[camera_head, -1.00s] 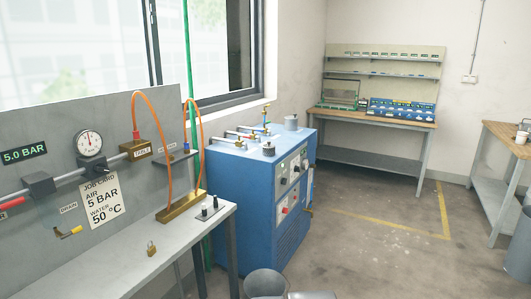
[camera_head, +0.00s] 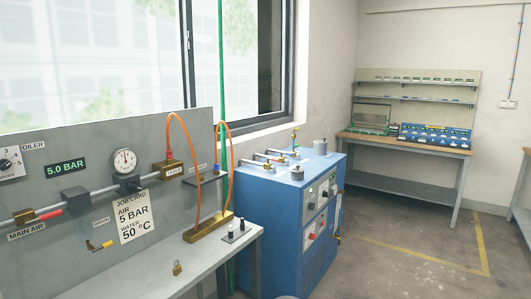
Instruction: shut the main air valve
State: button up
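The main air valve (camera_head: 25,217) is a brass body with a red handle (camera_head: 50,212) on the grey pipe at the left, above the label MAIN AIR (camera_head: 27,231). The red handle lies roughly in line with the pipe. A round gauge (camera_head: 125,161) and a green display reading 5.0 BAR (camera_head: 65,168) are on the same grey panel. My gripper is not in the picture, so its state is hidden.
A yellow-handled drain valve (camera_head: 100,245) sits below the pipe. A blue machine (camera_head: 275,215) stands right of the bench. The floor (camera_head: 400,245) further right is open.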

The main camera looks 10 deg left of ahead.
aim_at(44, 217)
jog(key=u, duration=1.9)
